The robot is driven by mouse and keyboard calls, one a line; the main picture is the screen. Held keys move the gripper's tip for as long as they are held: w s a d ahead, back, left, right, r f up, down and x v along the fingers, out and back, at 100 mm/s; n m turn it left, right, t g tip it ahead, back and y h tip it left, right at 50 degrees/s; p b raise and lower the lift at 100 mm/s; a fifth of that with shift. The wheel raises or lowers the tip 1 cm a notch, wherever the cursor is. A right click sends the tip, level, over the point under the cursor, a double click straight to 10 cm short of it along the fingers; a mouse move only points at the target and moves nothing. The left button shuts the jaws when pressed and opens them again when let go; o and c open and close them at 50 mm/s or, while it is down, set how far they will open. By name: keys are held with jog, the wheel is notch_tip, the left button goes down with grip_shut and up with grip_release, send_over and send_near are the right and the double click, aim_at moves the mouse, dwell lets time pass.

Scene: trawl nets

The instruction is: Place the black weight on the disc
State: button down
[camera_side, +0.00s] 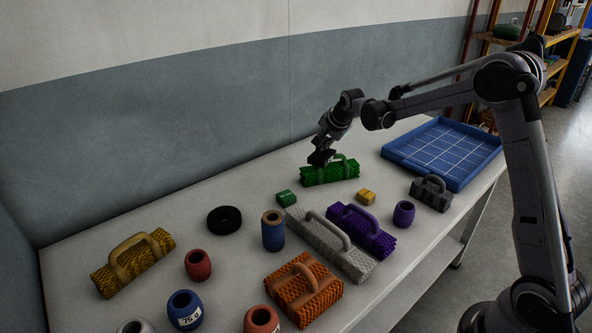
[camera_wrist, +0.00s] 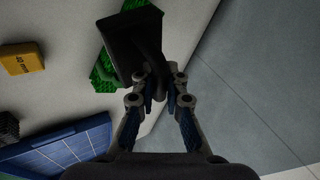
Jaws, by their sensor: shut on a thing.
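My gripper (camera_side: 321,152) is shut on the black weight (camera_wrist: 132,42), a dark block whose handle sits between the fingers in the wrist view (camera_wrist: 157,85). It is held over the near left part of a green net bundle (camera_side: 335,173); in the side view the weight is dark and small, and I cannot tell if it touches the bundle. A flat round black disc with a hollow centre (camera_side: 224,220) lies on the table, left of the blue cylinder and well away from my gripper.
A blue tray (camera_side: 395,152) stands at the back right. A dark grey handled bundle (camera_side: 431,196) is beside it. Small green (camera_side: 286,198) and yellow (camera_side: 366,197) blocks, grey (camera_side: 318,240), purple (camera_side: 362,233), orange (camera_side: 325,290) and yellow (camera_side: 120,278) bundles and several rollers crowd the table.

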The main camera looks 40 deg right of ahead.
jog(key=w+a+r+n+y, duration=0.1)
jog(key=w+a+n+y, duration=0.15)
jog(key=a, duration=0.85)
jog(key=w+a+r+n+y, duration=0.1)
jog(key=a+n, duration=0.2)
jog(key=a, duration=0.8)
send_over(224, 216)
jog(key=shift+t, duration=0.4)
jog(key=shift+f, duration=5.35)
jog(key=shift+f, duration=0.1)
jog(key=c, duration=1.4)
grip_release()
jog(key=shift+f, duration=0.1)
